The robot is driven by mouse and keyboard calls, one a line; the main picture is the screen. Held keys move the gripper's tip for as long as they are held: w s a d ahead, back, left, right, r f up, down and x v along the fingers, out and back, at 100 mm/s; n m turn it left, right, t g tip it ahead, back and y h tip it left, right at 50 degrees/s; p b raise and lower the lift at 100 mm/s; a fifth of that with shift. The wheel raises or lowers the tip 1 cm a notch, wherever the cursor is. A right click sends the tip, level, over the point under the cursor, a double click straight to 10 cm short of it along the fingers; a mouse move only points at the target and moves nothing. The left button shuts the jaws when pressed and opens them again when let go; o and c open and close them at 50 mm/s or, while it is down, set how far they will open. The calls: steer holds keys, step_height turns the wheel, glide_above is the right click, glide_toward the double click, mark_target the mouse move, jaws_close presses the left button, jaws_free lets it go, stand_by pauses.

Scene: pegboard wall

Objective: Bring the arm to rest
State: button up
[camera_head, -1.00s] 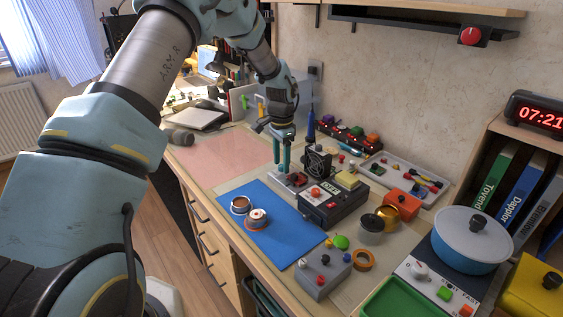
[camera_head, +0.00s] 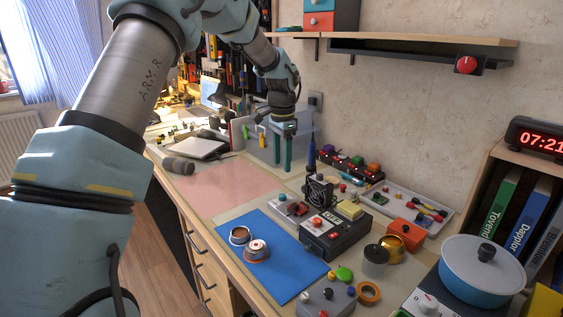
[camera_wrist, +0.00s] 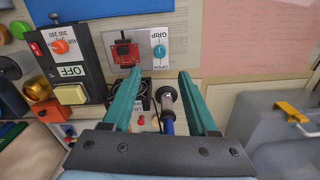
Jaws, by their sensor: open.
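My gripper (camera_head: 282,163) has two teal fingers pointing down. It hangs above the back part of the workbench, near the black fan (camera_head: 319,191) and left of the blue-handled tool (camera_head: 311,155). In the wrist view my gripper (camera_wrist: 158,92) shows its fingers apart with nothing held between them. Below it there are a red part (camera_wrist: 125,52) on a grey plate marked GRIP and a black control box (camera_wrist: 70,62) with an OFF display. My arm reaches in from the left of the head view.
A blue mat (camera_head: 283,272) holds two small round parts. A pink mat (camera_head: 215,188) lies clear to the left. A tool tray (camera_head: 405,206), a blue pot (camera_head: 482,272) and a shelf (camera_head: 430,60) with a red knob stand to the right.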

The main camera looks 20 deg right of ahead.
steer(key=a+r+n, duration=0.2)
steer(key=a+n, duration=0.2)
steer(key=a, duration=0.9)
steer(key=s+a+n, duration=0.5)
steer(key=s+a, duration=0.3)
steer(key=a, duration=0.3)
steer(key=s+a+n+t, duration=0.1)
steer(key=s+a+n, duration=0.5)
steer(key=a, duration=0.6)
steer(key=shift+s+a+f+t+p, duration=0.2)
steer(key=shift+s+f+t+p, duration=0.15)
steer(key=shift+s, duration=0.55)
steer(key=shift+c, duration=0.2)
